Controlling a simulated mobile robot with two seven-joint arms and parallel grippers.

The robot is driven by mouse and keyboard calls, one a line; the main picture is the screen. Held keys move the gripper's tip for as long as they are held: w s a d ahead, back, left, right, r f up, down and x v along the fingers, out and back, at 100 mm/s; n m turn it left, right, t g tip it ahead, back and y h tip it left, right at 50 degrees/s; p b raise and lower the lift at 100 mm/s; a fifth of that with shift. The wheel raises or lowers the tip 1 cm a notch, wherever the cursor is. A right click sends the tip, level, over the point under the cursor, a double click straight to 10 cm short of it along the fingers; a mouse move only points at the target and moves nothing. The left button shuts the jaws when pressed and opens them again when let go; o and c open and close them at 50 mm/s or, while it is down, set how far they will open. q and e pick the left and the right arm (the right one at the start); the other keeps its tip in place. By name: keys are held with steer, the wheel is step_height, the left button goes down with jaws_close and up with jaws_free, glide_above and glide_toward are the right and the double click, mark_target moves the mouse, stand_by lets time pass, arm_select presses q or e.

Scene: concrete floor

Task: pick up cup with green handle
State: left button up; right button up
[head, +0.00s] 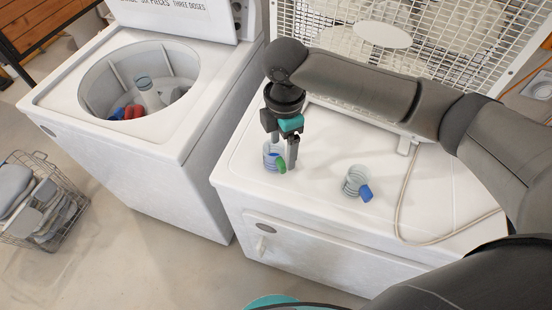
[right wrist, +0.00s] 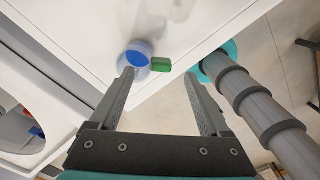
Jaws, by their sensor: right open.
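The cup with the green handle (head: 271,152) is clear with blue bands and stands on the white dryer top near its front left edge. Its green handle points to the lower right in the head view. My right gripper (head: 284,160) points down right at this cup, with its fingers open and partly covering it. In the right wrist view the cup (right wrist: 137,52) and its green handle (right wrist: 161,65) lie just beyond and between the open fingertips (right wrist: 159,76). Whether a finger touches the cup cannot be told. My left gripper is not in view.
A cable and white grille (head: 440,40) are behind. An open washer (head: 75,105) with items inside stands left, and a wire basket (head: 45,240) is on the floor.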

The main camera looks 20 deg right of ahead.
mark_target(281, 161)
steer(key=shift+s+f, duration=0.1)
steer(key=shift+f, duration=0.6)
step_height(281, 161, down, 4)
steer(key=shift+a+r, duration=0.15)
steer(key=shift+r, duration=0.05)
steer(key=shift+f, duration=0.25)
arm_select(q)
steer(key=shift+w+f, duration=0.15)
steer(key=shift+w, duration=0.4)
arm_select(e)
steer(key=shift+c, duration=0.2)
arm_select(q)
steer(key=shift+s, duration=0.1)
arm_select(e)
jaws_close()
